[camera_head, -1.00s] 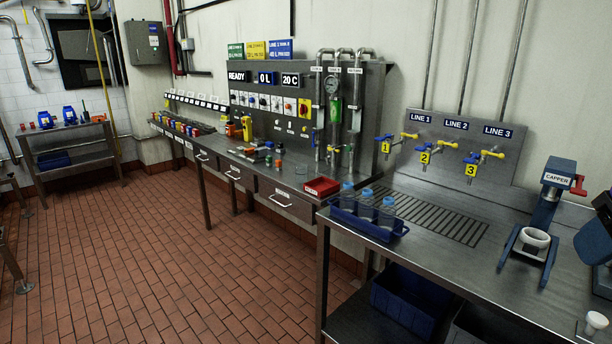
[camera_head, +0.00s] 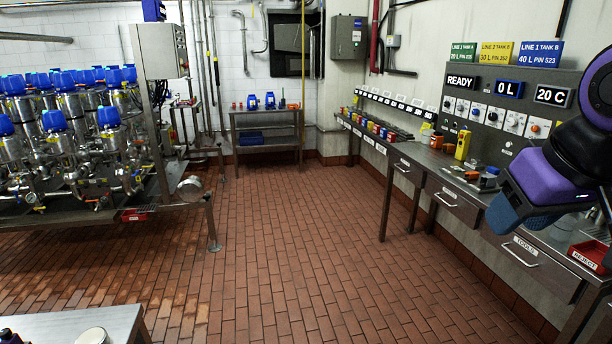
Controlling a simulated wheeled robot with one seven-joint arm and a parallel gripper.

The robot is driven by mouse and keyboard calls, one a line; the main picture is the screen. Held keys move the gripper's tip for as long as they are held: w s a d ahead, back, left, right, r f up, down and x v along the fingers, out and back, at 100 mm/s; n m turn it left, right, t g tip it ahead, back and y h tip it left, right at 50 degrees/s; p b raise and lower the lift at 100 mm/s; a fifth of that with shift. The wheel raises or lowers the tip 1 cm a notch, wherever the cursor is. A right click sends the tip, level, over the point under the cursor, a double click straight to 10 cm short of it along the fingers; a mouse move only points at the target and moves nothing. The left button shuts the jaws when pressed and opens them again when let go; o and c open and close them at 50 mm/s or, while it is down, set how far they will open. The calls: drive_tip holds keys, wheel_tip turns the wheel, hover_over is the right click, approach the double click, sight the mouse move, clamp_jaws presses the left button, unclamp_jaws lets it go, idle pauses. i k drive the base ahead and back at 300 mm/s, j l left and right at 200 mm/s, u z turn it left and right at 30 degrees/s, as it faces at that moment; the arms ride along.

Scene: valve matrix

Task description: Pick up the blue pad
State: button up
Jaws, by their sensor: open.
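I cannot make out the blue pad for certain. A small blue item (camera_head: 493,170) lies among small parts on the long steel bench at the right. A row of small coloured blocks (camera_head: 384,128) stands further back on that bench, too small to tell apart well. My gripper (camera_head: 525,212), purple with a blue end, hangs in front of the bench at the right. It hides part of the bench top, and nothing shows held in it.
A red reject tray (camera_head: 590,254) sits on the bench's near end. A yellow device (camera_head: 463,145) stands on the bench. A rack of blue-capped valves (camera_head: 75,150) fills the left. A shelf (camera_head: 267,140) stands at the back. The tiled floor (camera_head: 300,240) between is clear.

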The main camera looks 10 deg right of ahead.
sight(493, 170)
drive_tip(key=i, duration=0.85)
drive_tip(key=i+j+z, duration=0.15)
drive_tip(key=i, duration=0.7)
drive_tip(key=i+u, duration=0.1)
drive_tip(key=i, duration=1.5)
drive_tip(key=i+z, duration=0.8)
drive_tip(key=i+l+z, duration=0.1)
drive_tip(key=z, duration=0.3)
drive_tip(key=i+z, duration=0.25)
drive_tip(key=z, duration=0.15)
drive_tip(key=i+z, duration=0.2)
drive_tip(key=z, duration=0.2)
drive_tip(key=i+j+z, duration=0.1)
drive_tip(key=z, duration=0.3)
drive_tip(key=i, duration=0.05)
